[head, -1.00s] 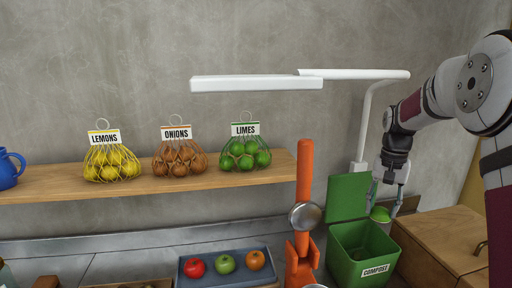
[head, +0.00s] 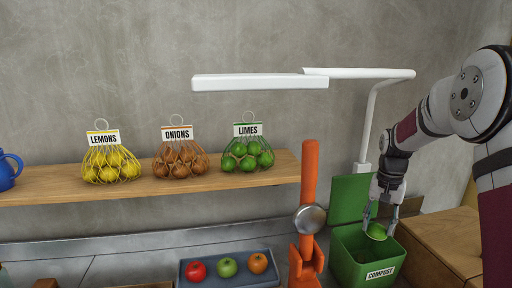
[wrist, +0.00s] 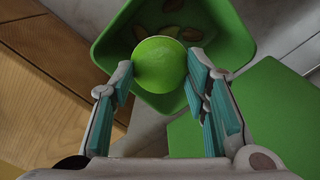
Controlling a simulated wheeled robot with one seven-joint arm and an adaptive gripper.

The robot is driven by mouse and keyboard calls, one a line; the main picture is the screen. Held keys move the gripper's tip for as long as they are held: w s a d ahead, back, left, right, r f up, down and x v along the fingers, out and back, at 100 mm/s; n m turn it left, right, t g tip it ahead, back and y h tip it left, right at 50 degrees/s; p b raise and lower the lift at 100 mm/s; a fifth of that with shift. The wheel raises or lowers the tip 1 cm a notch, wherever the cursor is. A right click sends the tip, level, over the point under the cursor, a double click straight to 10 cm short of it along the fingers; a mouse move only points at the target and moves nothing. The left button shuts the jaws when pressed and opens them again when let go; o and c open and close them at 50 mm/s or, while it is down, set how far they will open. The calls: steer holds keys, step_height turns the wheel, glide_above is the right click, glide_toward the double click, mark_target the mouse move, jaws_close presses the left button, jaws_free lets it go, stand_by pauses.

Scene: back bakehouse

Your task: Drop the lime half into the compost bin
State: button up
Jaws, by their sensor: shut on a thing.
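The lime half (head: 376,232) is bright green and round. In the wrist view the lime half (wrist: 160,64) sits between the teal finger pads of my gripper (wrist: 165,75), which is shut on it. In the head view my gripper (head: 381,222) points down over the mouth of the green compost bin (head: 366,270). The wrist view shows the lime half over the opening of the bin (wrist: 112,50), with some brown scraps inside. The bin's lid (head: 350,197) stands open at the back.
A wooden box (head: 440,245) stands right of the bin. An orange press (head: 308,200) stands to its left, near a blue tray (head: 225,278) with fruit. A white lamp (head: 365,120) rises behind the bin. Net bags, including limes (head: 247,155), sit on the shelf.

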steer(key=o, duration=1.3)
steer(key=shift+o, duration=0.2)
steer(key=shift+r, duration=0.15)
step_height(320, 180, up, 12)
